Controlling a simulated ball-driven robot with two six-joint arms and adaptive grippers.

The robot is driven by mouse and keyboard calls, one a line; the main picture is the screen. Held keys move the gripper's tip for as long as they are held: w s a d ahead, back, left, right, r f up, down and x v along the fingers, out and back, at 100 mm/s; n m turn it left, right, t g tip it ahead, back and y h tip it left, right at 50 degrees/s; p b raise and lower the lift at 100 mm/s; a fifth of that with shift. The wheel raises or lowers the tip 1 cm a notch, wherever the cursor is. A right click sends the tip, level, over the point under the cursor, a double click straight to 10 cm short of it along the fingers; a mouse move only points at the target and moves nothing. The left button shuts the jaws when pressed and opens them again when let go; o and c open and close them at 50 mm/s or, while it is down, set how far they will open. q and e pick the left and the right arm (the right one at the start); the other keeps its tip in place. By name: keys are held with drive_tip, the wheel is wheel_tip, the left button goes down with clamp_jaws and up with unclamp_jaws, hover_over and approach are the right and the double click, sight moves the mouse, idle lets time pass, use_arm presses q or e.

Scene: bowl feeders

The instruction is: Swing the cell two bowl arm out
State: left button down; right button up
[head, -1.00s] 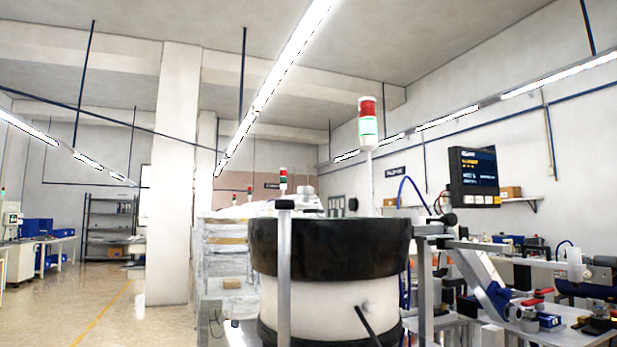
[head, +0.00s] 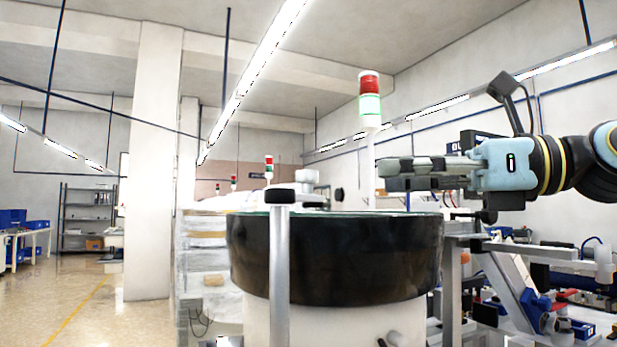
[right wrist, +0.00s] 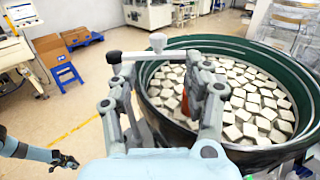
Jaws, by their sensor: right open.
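The bowl arm shows in the right wrist view as a pale bar (right wrist: 150,54) with a black end, lying across just beyond my right fingertips at the bowl's rim. In the head view I see an upright silver post with a black cap (head: 281,196) in front of the bowl. The black bowl (head: 335,260) holds many pale square parts. My right gripper (head: 388,174) is open and level above the bowl's right side, pointing left; it also shows in the right wrist view (right wrist: 163,80). My left gripper (right wrist: 66,160) shows small and low; its jaws are unclear.
A red and green signal light (head: 370,98) stands behind the bowl. A bench with a slanted metal chute (head: 510,285) is at the right. Open floor (head: 60,300) lies to the left.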

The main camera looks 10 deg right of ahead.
sight(318, 174)
drive_tip(key=shift+a+r+p, duration=0.2)
drive_tip(key=shift+a+p, duration=0.15)
drive_tip(key=shift+a, duration=0.05)
drive_tip(key=shift+p+x, duration=0.55)
drive_tip(key=shift+x, duration=0.4)
drive_tip(key=p+x, duration=0.2)
drive_tip(key=x, duration=0.4)
drive_tip(key=shift+w+a, duration=0.1)
drive_tip(key=shift+w, duration=0.1)
drive_tip(key=shift+w+a+p, duration=0.2)
drive_tip(key=shift+a+p, duration=0.15)
drive_tip(key=shift+p, duration=0.05)
drive_tip(key=shift+w+a+f, duration=0.15)
drive_tip(key=shift+w+a, duration=0.05)
drive_tip(key=shift+a, duration=0.15)
use_arm(q)
drive_tip(key=s+r, duration=0.4)
drive_tip(key=shift+r+g, duration=0.3)
drive_tip(key=shift+a, duration=0.1)
